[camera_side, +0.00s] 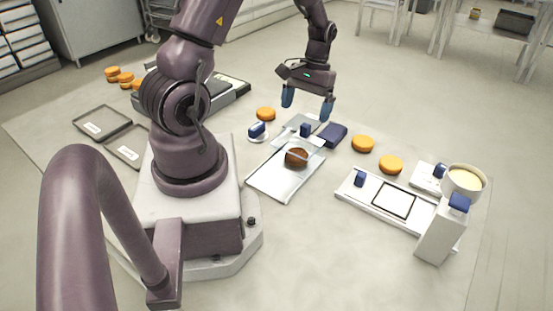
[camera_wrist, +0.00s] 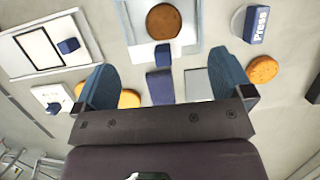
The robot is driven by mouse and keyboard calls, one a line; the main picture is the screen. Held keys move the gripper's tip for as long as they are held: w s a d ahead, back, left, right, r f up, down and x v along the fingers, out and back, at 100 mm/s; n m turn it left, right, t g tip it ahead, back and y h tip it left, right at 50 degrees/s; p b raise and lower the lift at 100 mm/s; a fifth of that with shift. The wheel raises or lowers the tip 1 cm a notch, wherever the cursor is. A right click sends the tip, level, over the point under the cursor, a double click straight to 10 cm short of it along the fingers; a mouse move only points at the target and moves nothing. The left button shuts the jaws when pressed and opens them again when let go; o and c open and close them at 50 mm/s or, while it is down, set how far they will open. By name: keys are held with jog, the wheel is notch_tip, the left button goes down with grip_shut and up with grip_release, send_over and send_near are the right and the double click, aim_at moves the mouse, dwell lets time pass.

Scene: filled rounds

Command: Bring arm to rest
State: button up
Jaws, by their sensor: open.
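My gripper (camera_side: 307,103) hangs above the work table, its two blue fingers spread apart with nothing between them. In the wrist view the open fingers (camera_wrist: 168,85) frame a dark blue block (camera_wrist: 160,87) lying below on the table. A brown round (camera_side: 297,156) sits on a metal tray (camera_side: 270,182) below and in front of my gripper; it also shows at the top of the wrist view (camera_wrist: 163,21). My gripper is apart from everything on the table.
Orange rounds (camera_side: 362,144) lie on the table, with more at the far left (camera_side: 112,74). A white board with a black frame (camera_side: 412,217), a bowl of cream filling (camera_side: 465,180) and a white box (camera_side: 437,238) stand at right. Dark trays (camera_side: 101,122) lie left. The front table is clear.

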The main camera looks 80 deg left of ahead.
jog(key=shift+s+d+f, duration=0.1)
jog(key=shift+s+d, duration=0.05)
jog(key=shift+s, duration=0.1)
jog(key=s+d+r+m+t+y, duration=0.1)
jog(key=d+r+m+t, duration=0.3)
jog(key=d+r, duration=0.5)
jog(key=s+d+r+m+t+y, duration=0.1)
jog(key=s+d+r+m+t, duration=0.3)
jog(key=d+r, duration=0.6)
notch_tip(320, 180, up, 3)
jog(key=shift+d+r+m, duration=0.1)
jog(key=shift+d+m, duration=0.2)
jog(key=shift+m, duration=0.2)
